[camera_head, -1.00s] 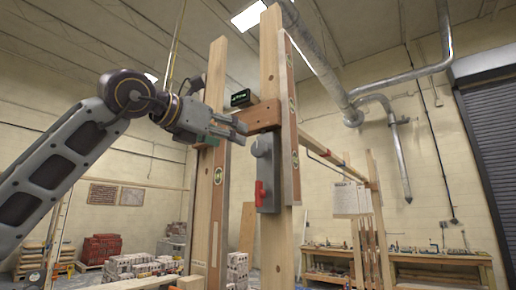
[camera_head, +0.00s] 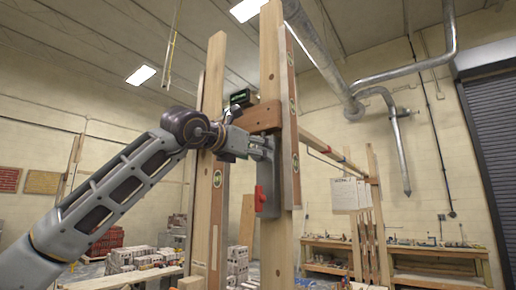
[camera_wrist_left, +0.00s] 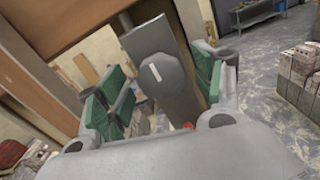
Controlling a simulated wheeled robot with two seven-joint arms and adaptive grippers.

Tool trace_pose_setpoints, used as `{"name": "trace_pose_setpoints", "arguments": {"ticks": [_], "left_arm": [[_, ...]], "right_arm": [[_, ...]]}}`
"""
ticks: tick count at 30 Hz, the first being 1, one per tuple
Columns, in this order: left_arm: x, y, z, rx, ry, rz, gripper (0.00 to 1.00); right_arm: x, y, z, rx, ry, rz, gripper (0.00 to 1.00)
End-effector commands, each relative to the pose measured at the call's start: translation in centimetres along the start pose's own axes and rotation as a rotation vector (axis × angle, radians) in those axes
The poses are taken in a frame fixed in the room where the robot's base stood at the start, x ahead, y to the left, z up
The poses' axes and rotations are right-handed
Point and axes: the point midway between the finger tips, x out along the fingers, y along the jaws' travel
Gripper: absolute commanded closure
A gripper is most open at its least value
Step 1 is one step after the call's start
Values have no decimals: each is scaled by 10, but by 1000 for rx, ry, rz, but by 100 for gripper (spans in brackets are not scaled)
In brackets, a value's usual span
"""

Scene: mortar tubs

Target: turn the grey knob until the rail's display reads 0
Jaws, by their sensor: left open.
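The grey knob (camera_wrist_left: 160,78) is round with a small pale mark. In the left wrist view it sits on a grey plate (camera_wrist_left: 146,38). My left gripper (camera_wrist_left: 162,72) is open, with its green-padded fingers on either side of the knob; I cannot tell whether they touch it. In the head view the left gripper (camera_head: 260,146) is at the upper part of the grey plate (camera_head: 268,178) on the wooden post and hides the knob. The small dark display (camera_head: 241,97) above shows green characters, too small to read. My right gripper is not in view.
A red handle (camera_head: 260,198) is on the lower part of the plate. A wooden crosspiece (camera_head: 258,118) lies just above the gripper. Upright posts (camera_head: 212,180) and a spirit level (camera_head: 290,120) stand close by. Workbenches (camera_head: 430,250) are at the back right.

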Motion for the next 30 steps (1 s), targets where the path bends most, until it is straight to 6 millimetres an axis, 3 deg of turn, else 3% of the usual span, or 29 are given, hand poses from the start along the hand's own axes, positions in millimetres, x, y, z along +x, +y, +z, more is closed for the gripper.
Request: {"name": "trace_pose_setpoints", "arguments": {"ticks": [6, 16, 27, 30], "left_arm": [[12, -1, 0, 0, 1, -1, 33], [13, 0, -1, 0, 0, 0, 33], [13, 0, 0, 1, 0, 0, 79], [13, 0, 0, 2, 0, 0, 79]], "right_arm": [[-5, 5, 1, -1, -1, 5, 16], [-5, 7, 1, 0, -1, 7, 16], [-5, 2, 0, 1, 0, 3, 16], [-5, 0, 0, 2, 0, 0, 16]]}}
